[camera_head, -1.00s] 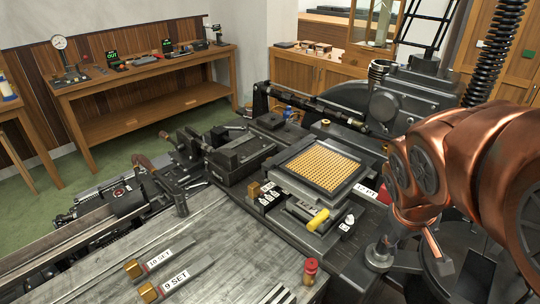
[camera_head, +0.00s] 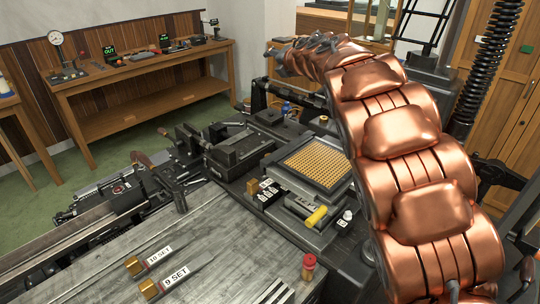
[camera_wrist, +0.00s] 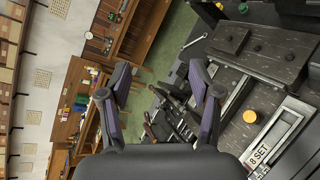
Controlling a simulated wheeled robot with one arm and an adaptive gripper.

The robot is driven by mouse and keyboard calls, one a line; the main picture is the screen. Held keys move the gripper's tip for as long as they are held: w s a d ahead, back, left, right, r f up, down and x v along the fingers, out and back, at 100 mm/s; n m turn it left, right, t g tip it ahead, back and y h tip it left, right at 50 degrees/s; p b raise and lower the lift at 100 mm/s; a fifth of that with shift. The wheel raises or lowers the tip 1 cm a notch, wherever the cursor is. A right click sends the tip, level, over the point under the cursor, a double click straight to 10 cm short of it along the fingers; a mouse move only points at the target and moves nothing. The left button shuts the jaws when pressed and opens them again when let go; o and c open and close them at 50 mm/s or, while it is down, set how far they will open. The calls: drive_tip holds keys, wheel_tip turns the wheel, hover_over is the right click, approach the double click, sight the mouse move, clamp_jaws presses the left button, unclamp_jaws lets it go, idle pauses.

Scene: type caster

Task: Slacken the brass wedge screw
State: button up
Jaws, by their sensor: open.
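My gripper (camera_head: 298,46) is high at the back of the machine in the head view, small and dark at the end of my copper arm. In the wrist view my gripper (camera_wrist: 158,68) has its two fingers wide apart with nothing between them. I cannot tell for sure which part is the wedge screw. A small brass piece (camera_head: 322,120) shows behind the matrix grid, beside my arm. A brass block (camera_head: 253,186) sits left of the white tags. A round brass knob (camera_wrist: 250,116) shows near the "8 SET" label in the wrist view, right of the fingers.
Wedge-like bars with brass ends, labelled "10 SET" (camera_head: 159,256) and "9 SET" (camera_head: 175,276), lie on the grey bench. A matrix grid (camera_head: 315,162) is mid-machine. My arm hides the machine's right side.

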drive_tip(key=a+f+n+g+y, duration=0.1)
drive_tip(key=a+f+n+g, duration=0.35)
drive_tip(key=f, duration=0.45)
drive_tip(key=shift+s+d+f+n+g+h+p, duration=0.1)
drive_tip(key=shift+d+f+n+g+h+p, duration=0.5)
drive_tip(key=shift+f, duration=3.45)
drive_tip(key=shift+s+d+f+n+g+h+p, duration=0.2)
drive_tip(key=shift+f+n+g+h+p, duration=0.8)
drive_tip(key=shift+f, duration=3)
drive_tip(key=shift+s+d+f+n+g+h+p, duration=0.1)
drive_tip(key=shift+d+f+n+g+h+p, duration=0.65)
drive_tip(key=shift+f, duration=3.3)
drive_tip(key=shift+a+n+y+b, duration=0.25)
drive_tip(key=shift+a+n+b, duration=0.1)
drive_tip(key=shift+n+b, duration=0.2)
drive_tip(key=c, duration=1.2)
drive_tip(key=shift+o, duration=0.2)
drive_tip(key=shift+w+f+n+b, duration=0.15)
drive_tip(key=shift+n+b, duration=0.3)
drive_tip(key=shift+b, duration=0.25)
drive_tip(key=shift+r+n+b, duration=0.25)
drive_tip(key=shift+n+b, duration=0.05)
drive_tip(key=shift+n, duration=0.1)
